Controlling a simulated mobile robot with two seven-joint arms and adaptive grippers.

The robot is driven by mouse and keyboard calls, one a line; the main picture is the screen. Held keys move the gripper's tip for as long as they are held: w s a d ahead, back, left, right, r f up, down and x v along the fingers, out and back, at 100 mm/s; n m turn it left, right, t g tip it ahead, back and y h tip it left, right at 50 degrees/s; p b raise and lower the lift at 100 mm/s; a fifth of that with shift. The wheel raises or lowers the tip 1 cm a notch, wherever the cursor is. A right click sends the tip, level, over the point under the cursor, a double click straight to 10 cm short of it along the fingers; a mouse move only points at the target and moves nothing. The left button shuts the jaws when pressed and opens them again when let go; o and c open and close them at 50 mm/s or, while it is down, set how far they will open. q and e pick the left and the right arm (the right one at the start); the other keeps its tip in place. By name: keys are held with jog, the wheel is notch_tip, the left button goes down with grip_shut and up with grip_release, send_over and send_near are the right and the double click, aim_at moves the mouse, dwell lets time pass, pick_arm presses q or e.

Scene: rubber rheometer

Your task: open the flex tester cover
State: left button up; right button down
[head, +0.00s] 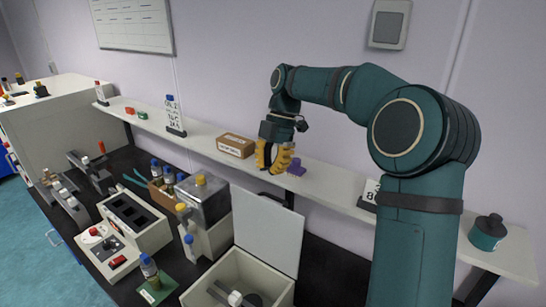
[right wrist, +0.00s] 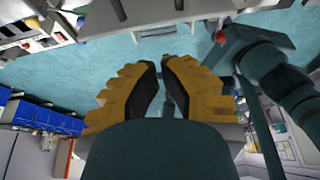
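The white box (head: 226,268) at the front of the bench, which I take to be the flex tester, has its cover (head: 268,231) standing up at its back edge. The inside is exposed, with a light cylindrical part and a dark round part in it. My right gripper (head: 273,168) is above and behind the raised cover, near the wall shelf, apart from the cover. Its yellow fingers are spread with nothing between them; the right wrist view also shows the gap between them (right wrist: 160,68). My left gripper is not in view.
The wall shelf (head: 335,192) carries a cardboard box (head: 236,145), a purple piece (head: 296,167) and a teal jar (head: 488,232). Left of the white box stand a metal-topped unit (head: 204,203), a control box (head: 107,251) and a bottle on a green mat (head: 158,291).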

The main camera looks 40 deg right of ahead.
jog(key=w+d+m+h+b, duration=0.1)
jog(key=d+m+b, duration=0.15)
jog(key=m, duration=0.95)
jog(key=w+d+m+t+h+b, duration=0.1)
jog(key=d+m, duration=0.3)
jog(key=m, duration=0.8)
jog(key=w+d+m+h+b, duration=0.15)
jog(key=d+m, duration=0.25)
jog(key=m, duration=0.8)
jog(key=s+a+f+b, duration=0.2)
jog(key=a+f, duration=0.3)
jog(key=f, duration=0.5)
jog(key=shift+s+f+b, duration=0.2)
jog(key=shift+f+b, duration=0.15)
jog(key=shift+b, duration=0.25)
